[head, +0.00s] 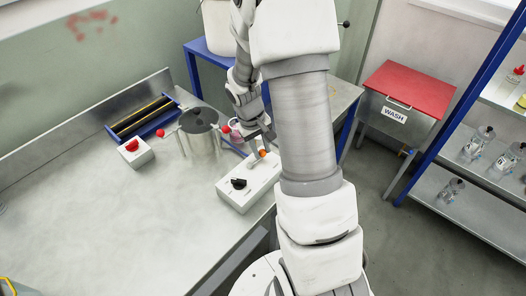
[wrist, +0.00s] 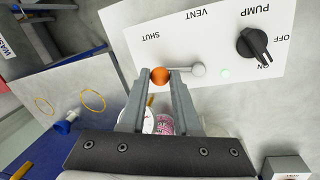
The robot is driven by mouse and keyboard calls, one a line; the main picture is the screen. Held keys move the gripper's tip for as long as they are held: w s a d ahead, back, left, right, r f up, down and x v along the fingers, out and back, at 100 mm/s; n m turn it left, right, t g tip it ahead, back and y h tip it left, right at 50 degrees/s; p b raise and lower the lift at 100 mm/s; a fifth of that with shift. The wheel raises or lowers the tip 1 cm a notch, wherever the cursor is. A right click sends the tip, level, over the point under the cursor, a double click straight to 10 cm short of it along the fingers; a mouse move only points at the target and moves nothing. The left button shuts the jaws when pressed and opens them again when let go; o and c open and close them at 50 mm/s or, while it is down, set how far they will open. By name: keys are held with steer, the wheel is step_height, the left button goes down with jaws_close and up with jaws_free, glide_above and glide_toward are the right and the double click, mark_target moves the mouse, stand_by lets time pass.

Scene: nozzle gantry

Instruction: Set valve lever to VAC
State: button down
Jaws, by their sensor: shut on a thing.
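The valve lever is a short grey arm on a round pivot (wrist: 198,69) with an orange ball (wrist: 160,75) at its end. It points left from the pivot in the wrist view, below the upside-down SHUT label; VENT is printed farther up. No VAC label is visible. My gripper (wrist: 162,73) is shut on the orange ball, one finger on each side. The lever sits on a white control box (head: 247,194) on the bench. In the head view the orange ball (head: 262,153) shows at my gripper (head: 262,148).
A metal pot (head: 202,143) with red knobs stands behind the box. A red-button box (head: 136,153) and a blue rack (head: 112,132) are farther left.

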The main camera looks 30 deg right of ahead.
steer(key=shift+w+a+n, duration=0.1)
steer(key=shift+w+n, duration=0.25)
steer(key=shift+n, duration=0.55)
steer(key=c, duration=0.6)
jaws_free()
steer(key=shift+c, duration=0.2)
steer(key=shift+r, duration=0.1)
steer(key=a+r+p, duration=0.1)
steer(key=a+r, duration=0.2)
steer(key=r, duration=1.4)
steer(key=shift+s+a, duration=0.2)
steer(key=shift+s, duration=0.05)
